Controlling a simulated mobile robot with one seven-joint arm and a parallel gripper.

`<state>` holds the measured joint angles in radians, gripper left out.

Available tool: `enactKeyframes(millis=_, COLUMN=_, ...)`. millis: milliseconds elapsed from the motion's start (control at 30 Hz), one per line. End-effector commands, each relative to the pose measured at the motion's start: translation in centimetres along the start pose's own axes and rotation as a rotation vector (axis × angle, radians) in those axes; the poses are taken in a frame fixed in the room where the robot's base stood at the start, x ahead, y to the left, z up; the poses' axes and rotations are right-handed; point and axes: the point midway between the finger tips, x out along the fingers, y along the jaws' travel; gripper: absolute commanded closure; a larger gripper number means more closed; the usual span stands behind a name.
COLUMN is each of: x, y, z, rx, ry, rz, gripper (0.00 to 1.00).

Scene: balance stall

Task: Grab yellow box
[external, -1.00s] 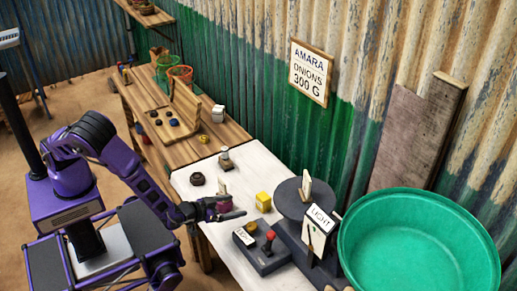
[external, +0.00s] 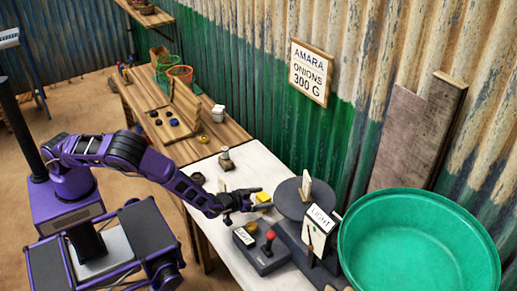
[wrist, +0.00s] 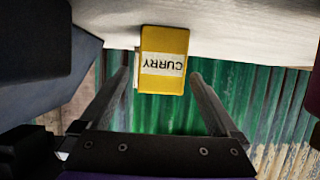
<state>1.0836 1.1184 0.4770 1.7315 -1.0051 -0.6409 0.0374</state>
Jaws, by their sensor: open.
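The yellow box (external: 263,196) stands on the white table top, left of the dark round plate. In the wrist view the yellow box (wrist: 162,42) shows a white label reading CURRY, upside down in the picture. My gripper (external: 260,199) is at the box, low over the table. In the wrist view my gripper (wrist: 160,75) is open, with one finger on each side of the box and a gap on both sides. I cannot tell how deep the box sits between the fingers.
A dark box with a red knob (external: 262,255) stands in front of my gripper. The dark round plate (external: 298,205) and the LIGHT sign (external: 321,218) are close on the right. A large green basin (external: 415,202) is farther right. A small weight (external: 226,160) stands behind.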

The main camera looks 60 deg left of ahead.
Motion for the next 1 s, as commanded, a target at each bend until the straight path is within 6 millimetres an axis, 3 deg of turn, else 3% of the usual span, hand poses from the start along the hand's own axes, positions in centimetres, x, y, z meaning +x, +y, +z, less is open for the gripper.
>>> enactKeyframes(millis=233, x=0.22, y=0.02, z=-0.02, rx=0.001, ry=0.000, rz=0.000, gripper=0.03)
enactKeyframes(millis=767, x=0.19, y=0.03, z=-0.01, rx=0.000, ry=0.000, rz=0.001, gripper=0.96)
enactKeyframes(millis=1000, x=0.11, y=0.04, z=-0.26, rx=-0.001, ry=0.001, rz=0.001, gripper=0.96)
